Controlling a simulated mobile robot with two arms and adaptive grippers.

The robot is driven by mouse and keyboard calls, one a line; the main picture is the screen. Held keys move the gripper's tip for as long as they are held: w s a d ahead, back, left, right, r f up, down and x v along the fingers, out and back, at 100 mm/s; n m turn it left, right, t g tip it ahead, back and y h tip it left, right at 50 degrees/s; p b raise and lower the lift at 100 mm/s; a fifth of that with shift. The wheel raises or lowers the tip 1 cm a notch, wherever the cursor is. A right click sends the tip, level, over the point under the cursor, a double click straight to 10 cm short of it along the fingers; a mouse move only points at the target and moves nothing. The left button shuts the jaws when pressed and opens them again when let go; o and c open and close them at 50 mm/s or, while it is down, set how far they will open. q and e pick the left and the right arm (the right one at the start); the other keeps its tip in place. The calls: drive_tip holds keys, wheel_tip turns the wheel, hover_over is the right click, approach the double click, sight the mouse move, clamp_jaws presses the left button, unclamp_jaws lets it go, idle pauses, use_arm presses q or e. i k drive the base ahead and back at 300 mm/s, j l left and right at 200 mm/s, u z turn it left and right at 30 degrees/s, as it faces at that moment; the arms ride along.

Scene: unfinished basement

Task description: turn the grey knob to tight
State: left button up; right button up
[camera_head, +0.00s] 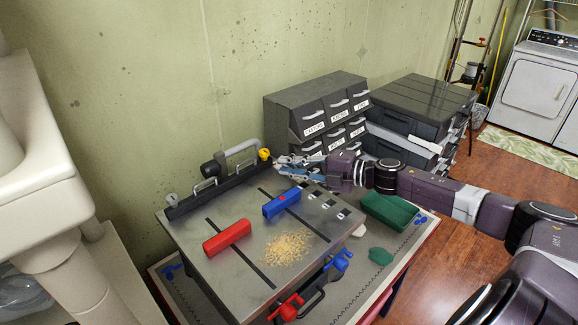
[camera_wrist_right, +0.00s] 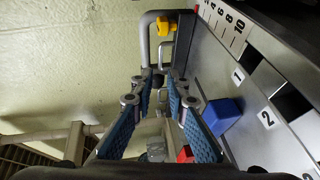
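A small grey part (camera_head: 172,199), which may be the grey knob, sits at the left end of the black fence (camera_head: 225,182) along the machine table's back edge. I cannot read its setting. A yellow knob (camera_head: 264,154) is at the fence's other end, beside a grey bent handle (camera_head: 243,147); it also shows in the right wrist view (camera_wrist_right: 166,25). My right gripper (camera_head: 278,161) is just right of the yellow knob. In the right wrist view, its blue-padded fingers (camera_wrist_right: 159,78) stand apart with nothing held; the handle lies beyond them. My left gripper is not in view.
A red block (camera_head: 227,238) and blue block (camera_head: 282,203) lie on the machine table (camera_head: 208,272) near a sawdust pile (camera_head: 288,245). Dark drawer cabinets (camera_head: 315,90) stand behind my right arm. A green bin (camera_head: 390,212) is at right. A white sink (camera_head: 45,190) is at left.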

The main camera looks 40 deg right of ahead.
sight(172, 200)
drive_tip(key=k, duration=1)
